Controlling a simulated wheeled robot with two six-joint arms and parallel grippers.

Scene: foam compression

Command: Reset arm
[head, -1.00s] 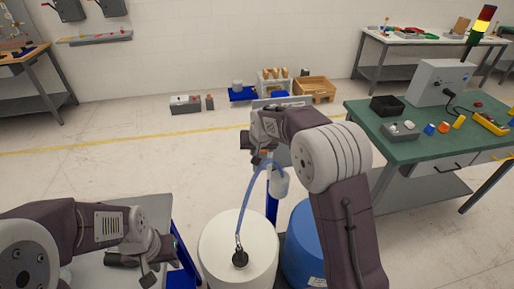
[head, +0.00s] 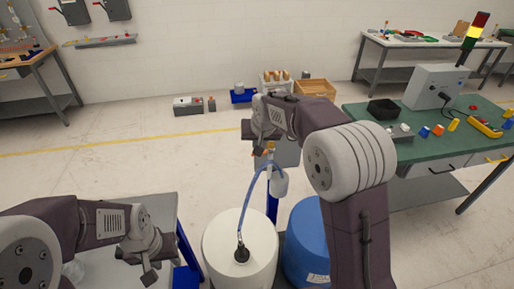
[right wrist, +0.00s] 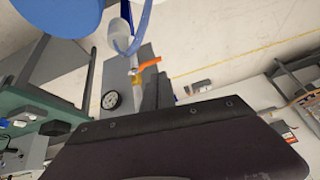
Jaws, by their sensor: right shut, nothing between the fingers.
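My left arm comes in from the left in the head view, and its gripper (head: 150,272) hangs low over a grey-white surface at the lower left. Its fingers are too small and dark to show whether they are open. My right arm reaches up and forward past the drums. Its gripper (head: 248,130) is at the far end of the arm, shut and empty. In the right wrist view the dark fingers (right wrist: 158,90) show above my own dark arm housing.
A white drum (head: 222,235) with a blue hose (head: 248,200) and a blue drum (head: 305,235) stand between my arms. A green-topped workbench (head: 430,145) with small parts is at the right.

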